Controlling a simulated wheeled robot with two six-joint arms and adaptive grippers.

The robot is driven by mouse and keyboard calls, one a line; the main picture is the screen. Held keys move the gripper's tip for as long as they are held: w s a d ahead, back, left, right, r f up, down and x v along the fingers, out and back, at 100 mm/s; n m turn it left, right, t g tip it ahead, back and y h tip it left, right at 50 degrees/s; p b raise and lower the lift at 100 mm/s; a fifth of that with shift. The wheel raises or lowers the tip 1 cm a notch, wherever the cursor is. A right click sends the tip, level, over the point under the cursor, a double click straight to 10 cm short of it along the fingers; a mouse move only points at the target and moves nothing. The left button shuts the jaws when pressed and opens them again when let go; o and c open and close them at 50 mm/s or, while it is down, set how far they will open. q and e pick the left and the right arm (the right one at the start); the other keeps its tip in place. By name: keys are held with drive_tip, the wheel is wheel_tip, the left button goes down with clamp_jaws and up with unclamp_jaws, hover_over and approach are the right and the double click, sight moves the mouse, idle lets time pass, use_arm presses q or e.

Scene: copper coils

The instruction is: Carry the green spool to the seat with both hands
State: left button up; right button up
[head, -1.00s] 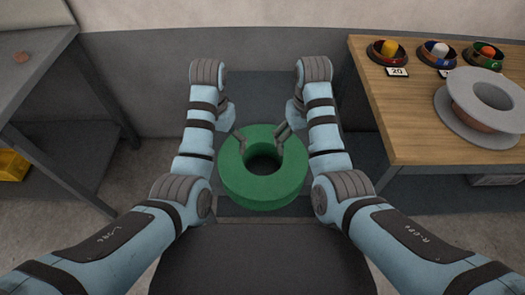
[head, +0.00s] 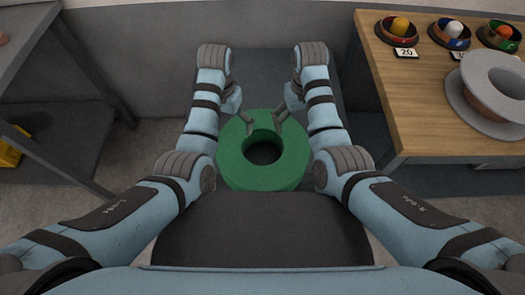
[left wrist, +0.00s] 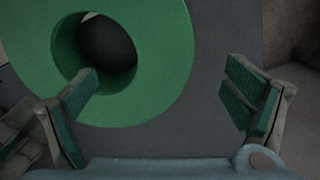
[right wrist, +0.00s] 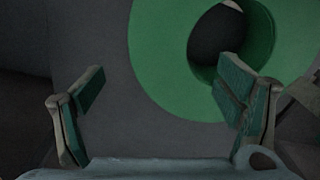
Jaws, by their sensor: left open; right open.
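The green spool (head: 233,165), a thick ring with a round central hole, shows between my arms in the head view, over a dark grey surface (head: 265,75). It also shows in the left wrist view (left wrist: 150,60) and the right wrist view (right wrist: 165,60). My left gripper (head: 244,123) and my right gripper (head: 279,121) are at its far side, both open. In each wrist view, one finger overlaps the hole and the other is outside the rim. Contact cannot be told. I cannot identify the seat for certain.
A wooden table (head: 420,110) on the right bears a grey-flanged spool (head: 485,115) and several small bowls with coloured pegs (head: 400,27). A grey bench (head: 25,45) stands on the left, with a yellow bin (head: 8,152) below. A wall (head: 130,65) closes the back.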

sight(232, 142)
use_arm(q)
wheel_tip(232, 142, down, 10)
drive_tip(key=shift+s+r, duration=0.1)
drive_tip(key=shift+s, duration=0.05)
use_arm(e)
wheel_tip(232, 142, down, 10)
drive_tip(key=shift+s+r, duration=0.1)
drive_tip(key=shift+s, duration=0.05)
use_arm(q)
drive_tip(key=shift+c, duration=0.2)
use_arm(e)
drive_tip(key=shift+c, duration=0.2)
use_arm(q)
drive_tip(key=c, duration=1.9)
use_arm(e)
drive_tip(key=c, duration=1.9)
use_arm(q)
drive_tip(key=shift+d, duration=0.15)
drive_tip(key=c, duration=0.3)
use_arm(e)
drive_tip(key=shift+a+r, duration=0.1)
drive_tip(key=shift+c, duration=0.5)
